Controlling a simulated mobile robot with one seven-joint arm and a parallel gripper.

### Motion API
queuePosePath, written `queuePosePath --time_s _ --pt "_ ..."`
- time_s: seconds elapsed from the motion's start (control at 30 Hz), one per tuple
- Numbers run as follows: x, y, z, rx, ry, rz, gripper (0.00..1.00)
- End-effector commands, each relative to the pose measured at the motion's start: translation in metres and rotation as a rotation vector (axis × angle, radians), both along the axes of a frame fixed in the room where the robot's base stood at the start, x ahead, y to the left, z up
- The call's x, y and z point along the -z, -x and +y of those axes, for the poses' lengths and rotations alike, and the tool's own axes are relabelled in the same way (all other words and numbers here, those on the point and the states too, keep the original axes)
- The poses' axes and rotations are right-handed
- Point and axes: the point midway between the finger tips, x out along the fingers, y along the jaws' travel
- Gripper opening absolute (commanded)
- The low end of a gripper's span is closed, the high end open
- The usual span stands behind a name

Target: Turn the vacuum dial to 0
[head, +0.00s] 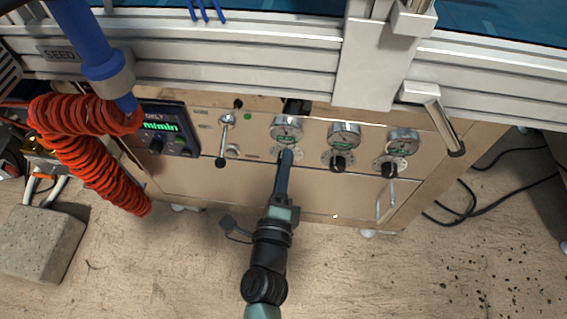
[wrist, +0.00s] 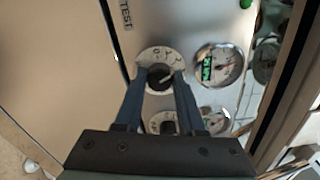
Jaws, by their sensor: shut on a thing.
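A black dial knob (wrist: 159,77) sits on a round pale plate with small printed numbers in the wrist view. A light mark on the knob points to the upper right, but I cannot read the exact setting. My gripper (wrist: 160,80) is shut on this knob, one blue-grey finger on each side. In the head view my gripper (head: 286,154) reaches the leftmost of three dials in a row, and the arm hides most of that knob. The dial's name is not readable, so I cannot tell from a label whether it is the vacuum dial.
A gauge (head: 286,130) is directly above the held dial. Two more black knobs (head: 338,163) (head: 390,169) stand to its right under their own gauges. A lever (head: 224,140) and a green display (head: 160,127) are to its left. An orange coiled hose (head: 100,165) hangs at left.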

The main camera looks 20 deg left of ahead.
Motion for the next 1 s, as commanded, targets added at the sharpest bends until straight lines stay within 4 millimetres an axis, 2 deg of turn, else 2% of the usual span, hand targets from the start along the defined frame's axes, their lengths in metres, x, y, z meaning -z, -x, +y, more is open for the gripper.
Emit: queuePosePath --time_s 1.0 --pt "0.0005 0.0003 -0.0008 0.0 0.898 -0.256 0.0"
